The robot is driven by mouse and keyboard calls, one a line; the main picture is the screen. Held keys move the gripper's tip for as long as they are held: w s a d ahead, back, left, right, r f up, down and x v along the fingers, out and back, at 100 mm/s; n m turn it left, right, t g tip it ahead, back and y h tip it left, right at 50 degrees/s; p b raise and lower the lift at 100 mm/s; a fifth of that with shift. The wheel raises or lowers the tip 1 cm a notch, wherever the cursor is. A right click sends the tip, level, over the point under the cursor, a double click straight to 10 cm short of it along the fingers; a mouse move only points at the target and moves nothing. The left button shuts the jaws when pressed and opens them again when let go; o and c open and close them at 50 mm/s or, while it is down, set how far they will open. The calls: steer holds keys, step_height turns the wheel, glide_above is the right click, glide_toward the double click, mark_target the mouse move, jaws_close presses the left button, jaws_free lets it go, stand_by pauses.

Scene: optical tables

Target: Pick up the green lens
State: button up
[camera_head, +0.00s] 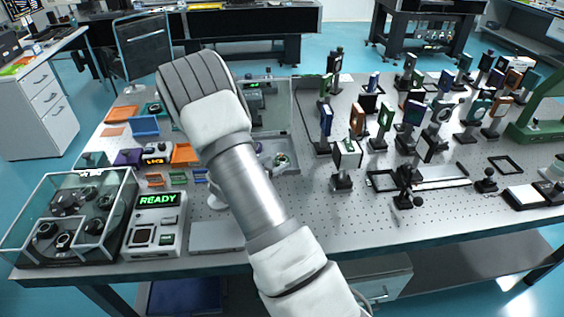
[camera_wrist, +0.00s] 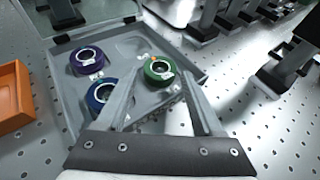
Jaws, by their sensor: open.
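The green lens (camera_wrist: 158,70), a green ring with a pale centre, lies in a grey tray (camera_wrist: 128,42) in the wrist view. A small greenish round part (camera_head: 282,160) shows in the tray in the head view, beside my arm. My gripper (camera_wrist: 164,73) is open and empty, its two fingers pointing toward the green lens. The lens appears between the fingertips; I cannot tell how far beyond them it lies. In the head view my arm hides the fingers.
A purple ring lens (camera_wrist: 87,60) and a blue ring lens (camera_wrist: 102,94) lie in the same tray, left of the green one. An orange bin (camera_wrist: 12,97) stands to the left. Several mounted optics (camera_head: 384,120) stand on the perforated table (camera_head: 330,225). A glass case (camera_head: 75,220) stands front left.

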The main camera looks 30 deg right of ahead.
mark_target(282, 160)
steer(key=x, duration=0.4)
steer(key=c, duration=1)
steer(key=shift+r, duration=0.1)
